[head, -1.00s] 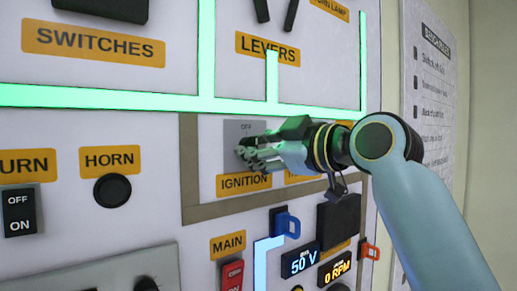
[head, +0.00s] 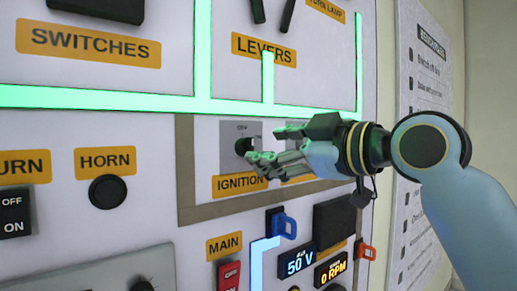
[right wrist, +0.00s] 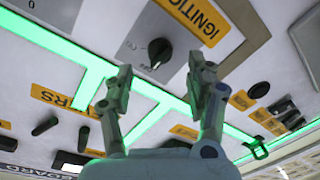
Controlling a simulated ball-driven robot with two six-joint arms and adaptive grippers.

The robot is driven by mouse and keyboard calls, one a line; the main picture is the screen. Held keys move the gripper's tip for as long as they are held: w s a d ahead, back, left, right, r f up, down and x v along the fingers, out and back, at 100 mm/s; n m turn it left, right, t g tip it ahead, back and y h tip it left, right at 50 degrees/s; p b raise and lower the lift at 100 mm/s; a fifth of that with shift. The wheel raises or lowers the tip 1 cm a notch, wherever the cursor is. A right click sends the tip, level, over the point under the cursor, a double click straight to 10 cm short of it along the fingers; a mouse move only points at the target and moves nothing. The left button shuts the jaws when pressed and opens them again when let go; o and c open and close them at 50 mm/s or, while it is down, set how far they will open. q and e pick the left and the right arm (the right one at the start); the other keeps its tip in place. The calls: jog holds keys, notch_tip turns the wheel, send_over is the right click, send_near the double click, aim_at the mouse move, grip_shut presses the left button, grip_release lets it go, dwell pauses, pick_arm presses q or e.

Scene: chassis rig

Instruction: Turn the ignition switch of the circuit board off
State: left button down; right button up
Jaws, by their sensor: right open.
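The ignition switch is a black rotary knob (head: 243,146) on a grey plate, with "OFF" printed above it and a yellow IGNITION label (head: 240,185) below. In the right wrist view the knob (right wrist: 160,52) shows whole, beyond the fingertips, with its plate around it. My right gripper (head: 264,145) is open and empty, just right of the knob in the head view. In the right wrist view its two fingers (right wrist: 160,82) are spread apart, with no contact with the knob to be seen. The knob's exact setting is hard to read. My left gripper is out of view.
Glowing green strips (head: 150,103) run across the board above the switch. A black horn button (head: 107,191) is at the left. A red main switch (head: 229,275), blue clip (head: 284,224) and 50 V display (head: 297,261) lie below. A printed sheet (head: 424,120) hangs at the right.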

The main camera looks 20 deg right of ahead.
jog(key=shift+v, duration=1.25)
jog(key=shift+f, duration=0.15)
